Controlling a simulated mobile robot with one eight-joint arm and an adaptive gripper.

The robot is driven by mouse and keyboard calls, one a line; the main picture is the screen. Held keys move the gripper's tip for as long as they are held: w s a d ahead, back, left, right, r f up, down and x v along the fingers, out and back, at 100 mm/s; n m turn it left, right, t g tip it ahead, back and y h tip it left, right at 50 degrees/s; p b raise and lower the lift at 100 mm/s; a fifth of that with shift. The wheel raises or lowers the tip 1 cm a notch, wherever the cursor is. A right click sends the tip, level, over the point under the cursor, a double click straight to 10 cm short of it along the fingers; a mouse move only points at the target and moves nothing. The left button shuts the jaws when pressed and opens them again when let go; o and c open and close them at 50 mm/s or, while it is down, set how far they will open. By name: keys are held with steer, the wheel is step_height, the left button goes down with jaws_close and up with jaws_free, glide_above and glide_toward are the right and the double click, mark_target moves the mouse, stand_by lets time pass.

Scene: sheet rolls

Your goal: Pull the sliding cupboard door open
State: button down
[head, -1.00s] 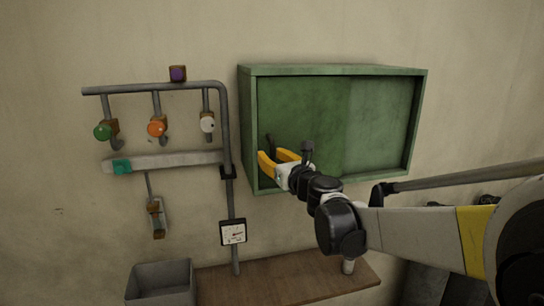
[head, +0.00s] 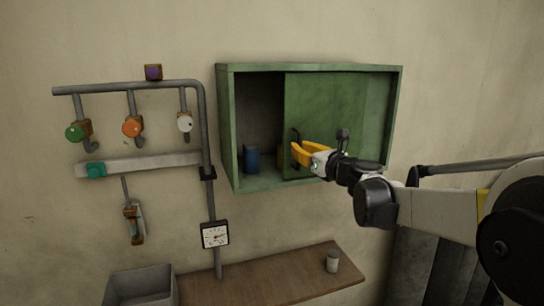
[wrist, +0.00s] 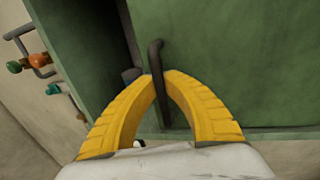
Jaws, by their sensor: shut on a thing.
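The green cupboard (head: 226,130) hangs on the wall. Its sliding door (head: 335,105) stands partly open, slid to the right, with a dark gap at the left side. The door's dark bar handle (wrist: 155,62) is near the door's left edge; it also shows in the head view (head: 294,138). My gripper (head: 296,152) has yellow fingers, and in the wrist view its fingertips (wrist: 158,80) are closed around the handle's lower part.
Pipes with green, orange and white knobs (head: 132,127) are on the wall at left, with a gauge (head: 214,235) below. A wooden shelf (head: 270,278) under the cupboard holds a small white-grey cup (head: 332,261). A grey bin (head: 140,288) stands at lower left.

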mark_target(324, 140)
steer(key=w+d, duration=0.1)
steer(key=d, duration=0.2)
steer(key=w+d, duration=0.1)
steer(key=d, duration=0.3)
steer(key=w+d+b, duration=0.1)
steer(key=d, duration=0.2)
steer(key=shift+d, duration=0.4)
steer(key=c, duration=1.5)
jaws_free()
steer(key=shift+w, duration=0.1)
steer(key=shift+o, duration=0.2)
steer(key=v, duration=1.2)
